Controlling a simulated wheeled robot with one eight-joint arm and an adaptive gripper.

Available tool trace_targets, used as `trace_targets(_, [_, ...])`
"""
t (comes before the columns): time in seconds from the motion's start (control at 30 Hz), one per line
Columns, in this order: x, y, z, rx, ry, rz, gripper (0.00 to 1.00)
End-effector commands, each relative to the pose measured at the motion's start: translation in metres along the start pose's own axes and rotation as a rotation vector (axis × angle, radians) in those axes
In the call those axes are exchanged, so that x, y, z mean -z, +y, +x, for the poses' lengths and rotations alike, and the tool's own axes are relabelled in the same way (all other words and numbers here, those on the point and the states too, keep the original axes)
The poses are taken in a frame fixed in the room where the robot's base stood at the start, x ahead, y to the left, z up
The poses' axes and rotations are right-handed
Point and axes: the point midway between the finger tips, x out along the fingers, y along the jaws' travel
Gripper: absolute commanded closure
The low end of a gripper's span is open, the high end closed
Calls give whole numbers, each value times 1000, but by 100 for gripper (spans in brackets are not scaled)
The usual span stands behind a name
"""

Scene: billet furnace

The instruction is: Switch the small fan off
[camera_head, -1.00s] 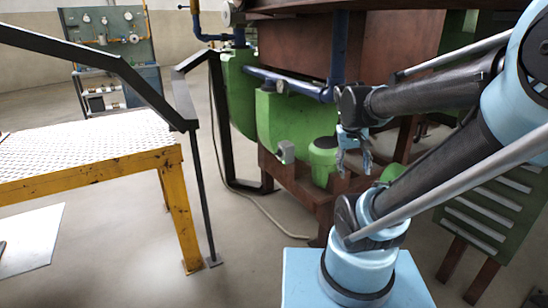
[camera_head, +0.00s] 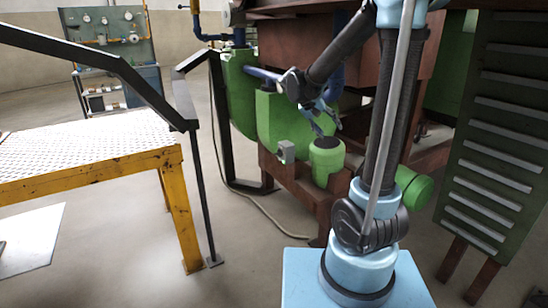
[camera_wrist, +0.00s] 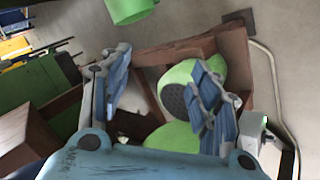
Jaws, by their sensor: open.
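The small fan appears to be the green rounded unit (camera_head: 327,162) on a rusty brown frame. It also shows in the wrist view (camera_wrist: 178,74), with a dark round grille, partly behind a finger. A small grey box (camera_head: 287,151) sits left of it, beside the green housing. In the wrist view a pale box (camera_wrist: 250,130) with a small green light stands at the right, partly hidden by my gripper; its switch position cannot be read. My gripper (camera_head: 328,122) is open and empty, just above the fan and right of the grey box. Its blue fingers (camera_wrist: 163,88) are spread apart.
A large green housing (camera_head: 268,122) and blue pipes stand behind the gripper. A green cylinder (camera_head: 416,194) and a slatted green panel (camera_head: 497,140) are at the right. A black railing (camera_head: 204,200) and yellow platform (camera_head: 180,205) are at the left. The floor between is open, with a cable.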

Motion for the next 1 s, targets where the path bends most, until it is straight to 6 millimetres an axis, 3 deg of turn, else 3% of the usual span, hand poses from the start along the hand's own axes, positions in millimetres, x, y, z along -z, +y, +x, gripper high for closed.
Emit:
trace_targets(0.2, [45, -40, -5, -88, 57, 29, 43])
trace_targets(0.5, [93, -104, -11, -202, 152, 85, 43])
trace_targets(0.73, [118, -162, -15, -279, 236, 136, 43])
trace_targets(1.0, [132, -235, -19, -357, 348, 206, 43])
